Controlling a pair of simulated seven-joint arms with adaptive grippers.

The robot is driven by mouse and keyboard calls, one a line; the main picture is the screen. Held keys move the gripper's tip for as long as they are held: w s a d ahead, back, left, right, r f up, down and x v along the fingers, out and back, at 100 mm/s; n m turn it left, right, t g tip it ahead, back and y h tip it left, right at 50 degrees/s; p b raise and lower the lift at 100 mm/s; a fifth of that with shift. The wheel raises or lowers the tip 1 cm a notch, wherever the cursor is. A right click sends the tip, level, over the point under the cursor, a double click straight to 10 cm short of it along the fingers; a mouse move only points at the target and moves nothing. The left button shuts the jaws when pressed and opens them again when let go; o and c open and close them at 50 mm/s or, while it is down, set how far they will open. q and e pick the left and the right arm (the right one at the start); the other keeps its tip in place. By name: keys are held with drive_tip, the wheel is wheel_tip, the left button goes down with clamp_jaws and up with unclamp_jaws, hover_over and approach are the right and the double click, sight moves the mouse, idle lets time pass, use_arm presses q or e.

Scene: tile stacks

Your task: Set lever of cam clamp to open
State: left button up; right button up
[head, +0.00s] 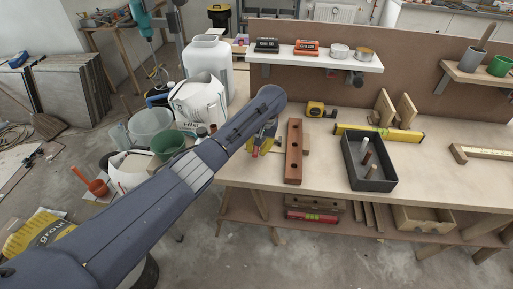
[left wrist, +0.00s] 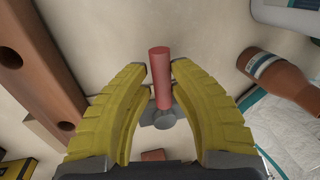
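The cam clamp's lever shows in the left wrist view as a red cylindrical handle (left wrist: 160,78) on a grey rounded hub (left wrist: 158,119). My left gripper (left wrist: 160,68) has two yellow fingers, parted, one on each side of the red handle. The handle stands between the fingertips with narrow gaps visible; contact cannot be told. In the head view my left gripper (head: 263,146) is low over the bench's left part, and the arm hides most of the clamp. My right gripper is not in view.
A brown wooden bar with holes (head: 293,152) lies just right of the gripper. Further right are a dark grey tray (head: 371,184) with pegs and a yellow level (head: 400,137). A yellow tape measure (head: 315,110) lies behind. A brown bottle (left wrist: 277,78) is close by.

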use_arm(q)
drive_tip(key=o, duration=0.4)
wheel_tip(320, 180, up, 12)
drive_tip(key=d, duration=0.2)
drive_tip(key=shift+d+f, duration=0.15)
idle(0.4)
drive_tip(key=shift+s, duration=0.1)
drive_tip(key=shift+f, duration=0.1)
